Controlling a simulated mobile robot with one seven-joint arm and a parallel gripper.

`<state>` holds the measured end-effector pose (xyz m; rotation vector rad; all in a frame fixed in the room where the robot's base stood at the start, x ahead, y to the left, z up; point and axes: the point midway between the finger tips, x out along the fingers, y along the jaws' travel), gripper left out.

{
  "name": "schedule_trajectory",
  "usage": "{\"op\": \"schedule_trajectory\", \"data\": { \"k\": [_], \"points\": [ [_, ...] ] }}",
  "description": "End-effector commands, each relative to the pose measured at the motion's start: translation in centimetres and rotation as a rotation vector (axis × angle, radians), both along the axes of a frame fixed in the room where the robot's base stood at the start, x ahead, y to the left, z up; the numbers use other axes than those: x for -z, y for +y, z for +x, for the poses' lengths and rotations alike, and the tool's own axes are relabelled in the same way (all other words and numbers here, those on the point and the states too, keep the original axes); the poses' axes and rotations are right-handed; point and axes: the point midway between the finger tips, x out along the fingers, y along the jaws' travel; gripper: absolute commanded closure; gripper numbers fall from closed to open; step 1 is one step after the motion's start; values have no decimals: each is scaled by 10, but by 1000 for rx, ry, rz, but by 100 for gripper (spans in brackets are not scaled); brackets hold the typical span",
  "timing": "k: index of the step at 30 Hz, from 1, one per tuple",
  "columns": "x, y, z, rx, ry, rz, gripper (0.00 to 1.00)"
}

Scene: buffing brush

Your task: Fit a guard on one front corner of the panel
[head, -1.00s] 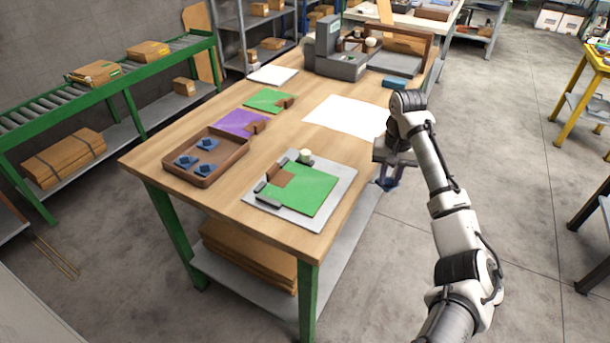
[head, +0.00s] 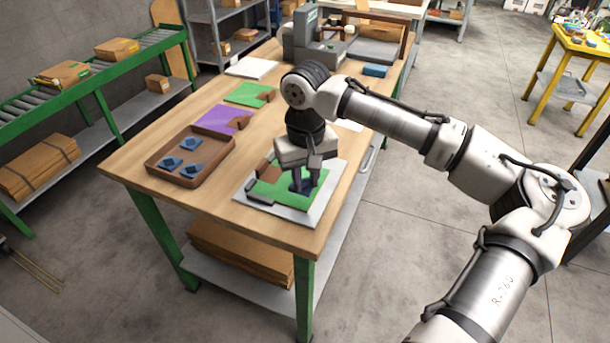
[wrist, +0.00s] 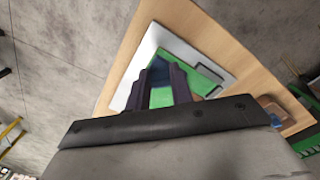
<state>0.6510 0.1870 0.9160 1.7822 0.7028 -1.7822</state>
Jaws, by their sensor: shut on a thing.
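The green panel (head: 268,193) with a brown patch lies on a light grey plate (head: 335,176) at the table's near right. It also shows in the wrist view (wrist: 182,94). My gripper (head: 306,183) points down over the panel's right part. It is shut on a dark blue guard (head: 297,187), which shows between the fingers in the wrist view (wrist: 159,70). The fingers partly hide the guard, and I cannot tell whether it touches the panel. Three more blue guards (head: 170,163) lie in the brown tray (head: 216,166) to the left.
Dark blocks (head: 259,197) stand along the panel's left side on the plate. A purple panel (head: 222,118) and another green panel (head: 247,94) lie farther back. A grey machine (head: 308,45) stands at the table's far end. Bare wood lies between tray and plate.

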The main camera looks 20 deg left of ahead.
Motion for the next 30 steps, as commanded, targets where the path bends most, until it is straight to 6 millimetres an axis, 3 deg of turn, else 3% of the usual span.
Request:
{"op": "schedule_trajectory", "data": {
  "k": [12,30],
  "points": [
    [40,0,1,2,-2,1,99],
    [49,0,1,0,-1,1,99]
  ]
}}
